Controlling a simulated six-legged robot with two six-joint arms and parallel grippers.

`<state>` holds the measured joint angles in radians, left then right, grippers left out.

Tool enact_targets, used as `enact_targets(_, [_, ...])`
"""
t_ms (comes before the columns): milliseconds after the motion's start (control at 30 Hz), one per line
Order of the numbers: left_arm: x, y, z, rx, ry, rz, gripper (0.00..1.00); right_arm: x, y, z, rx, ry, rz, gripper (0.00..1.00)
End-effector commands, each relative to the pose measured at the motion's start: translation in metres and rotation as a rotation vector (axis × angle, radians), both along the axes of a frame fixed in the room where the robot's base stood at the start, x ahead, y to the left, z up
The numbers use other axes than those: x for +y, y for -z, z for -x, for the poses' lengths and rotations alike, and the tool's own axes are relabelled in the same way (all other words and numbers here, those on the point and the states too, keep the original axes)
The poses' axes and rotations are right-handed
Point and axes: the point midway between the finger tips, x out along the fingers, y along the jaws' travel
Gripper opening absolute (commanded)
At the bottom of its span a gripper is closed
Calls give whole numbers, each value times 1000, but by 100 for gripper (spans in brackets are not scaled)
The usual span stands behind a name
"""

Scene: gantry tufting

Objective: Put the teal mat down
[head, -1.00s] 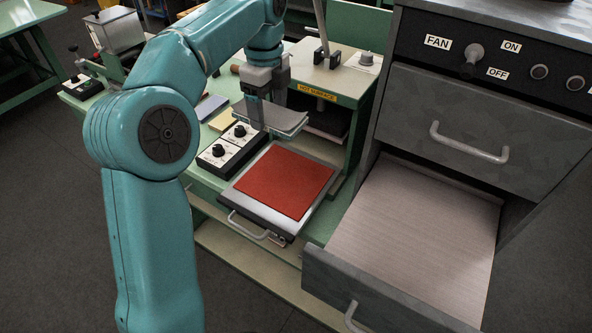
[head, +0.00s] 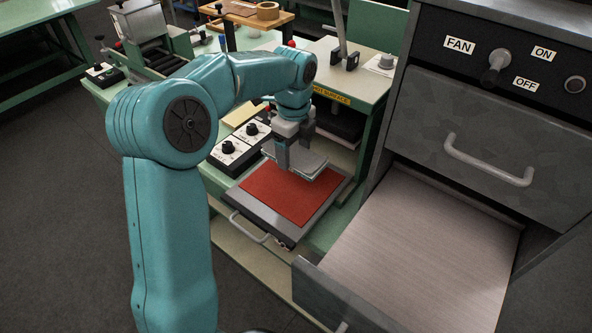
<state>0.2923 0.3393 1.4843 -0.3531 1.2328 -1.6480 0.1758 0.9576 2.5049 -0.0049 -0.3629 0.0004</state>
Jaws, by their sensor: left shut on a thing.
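My left gripper (head: 286,163) is shut on a thin grey plate (head: 312,167). The plate is held flat above the far part of a red mat (head: 280,196). The red mat lies on a grey metal slide-out platen (head: 317,219) with a bar handle at its front. The gripper and plate hide part of the mat's far edge. I cannot tell whether the plate touches the mat. No teal mat can be made out; the underside of the plate is hidden. My right gripper is not in view.
A control box with black knobs (head: 228,147) stands left of the platen. A yellow-labelled bench (head: 377,85) is behind. At right, a grey cabinet has an open, empty-looking drawer (head: 420,245) and a closed drawer (head: 500,130) above.

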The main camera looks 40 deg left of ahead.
Motion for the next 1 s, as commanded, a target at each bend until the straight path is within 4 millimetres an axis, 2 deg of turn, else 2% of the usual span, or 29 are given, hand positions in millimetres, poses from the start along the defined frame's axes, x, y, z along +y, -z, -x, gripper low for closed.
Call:
enact_targets(33, [0,10,0,4,1,1,44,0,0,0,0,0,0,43])
enact_targets(233, [-1,30,-2,2,1,0,44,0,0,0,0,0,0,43])
enact_targets(467, [-2,65,-4,3,1,0,44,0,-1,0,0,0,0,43])
enact_targets(900, [-1,73,-4,0,1,0,44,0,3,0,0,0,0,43])
enact_targets(933, [-1,73,-4,0,1,0,77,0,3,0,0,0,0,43])
enact_targets(1000, [-1,72,-4,0,1,0,99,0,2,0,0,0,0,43])
